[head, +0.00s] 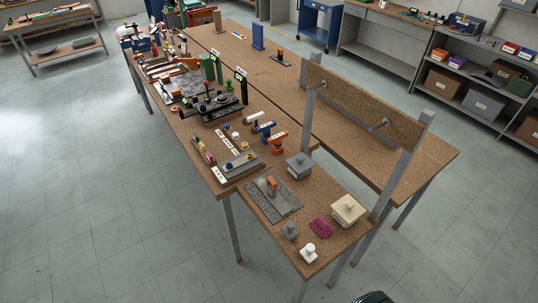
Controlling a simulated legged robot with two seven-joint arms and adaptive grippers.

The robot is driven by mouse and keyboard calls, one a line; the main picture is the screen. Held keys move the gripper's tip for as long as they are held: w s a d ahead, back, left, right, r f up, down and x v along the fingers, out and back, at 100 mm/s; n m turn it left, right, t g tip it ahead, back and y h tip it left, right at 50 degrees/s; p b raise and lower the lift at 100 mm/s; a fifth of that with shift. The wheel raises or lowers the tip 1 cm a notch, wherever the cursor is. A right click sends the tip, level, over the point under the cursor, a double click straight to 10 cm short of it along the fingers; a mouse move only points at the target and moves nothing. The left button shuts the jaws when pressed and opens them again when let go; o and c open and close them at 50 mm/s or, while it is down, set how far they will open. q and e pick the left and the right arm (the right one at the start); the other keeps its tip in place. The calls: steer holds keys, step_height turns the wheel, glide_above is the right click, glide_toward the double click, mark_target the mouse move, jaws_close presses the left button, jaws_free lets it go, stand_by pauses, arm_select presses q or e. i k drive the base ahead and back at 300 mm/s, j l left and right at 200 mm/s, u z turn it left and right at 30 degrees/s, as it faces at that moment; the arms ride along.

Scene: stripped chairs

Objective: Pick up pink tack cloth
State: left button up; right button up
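A small magenta-pink cloth (321,227), apparently the pink tack cloth, lies folded or crumpled on the near end of the brown workbench (335,186). A beige lidded box (347,210) stands just to its right. A white knobbed piece (309,252) stands in front of it, near the bench's front corner. A small grey knobbed piece (290,230) stands to its left. No gripper can be made out in the head view, and nothing touches the cloth.
A grey mat with an orange-handled tool (271,187) and a grey box (299,166) lie farther back. An upright board on grey posts (366,104) rises along the bench's right side. Many tools crowd the far left. Floor is clear at front left. A dark shape cuts the bottom edge.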

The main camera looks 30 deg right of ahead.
mark_target(322, 227)
steer(key=z, duration=1.7)
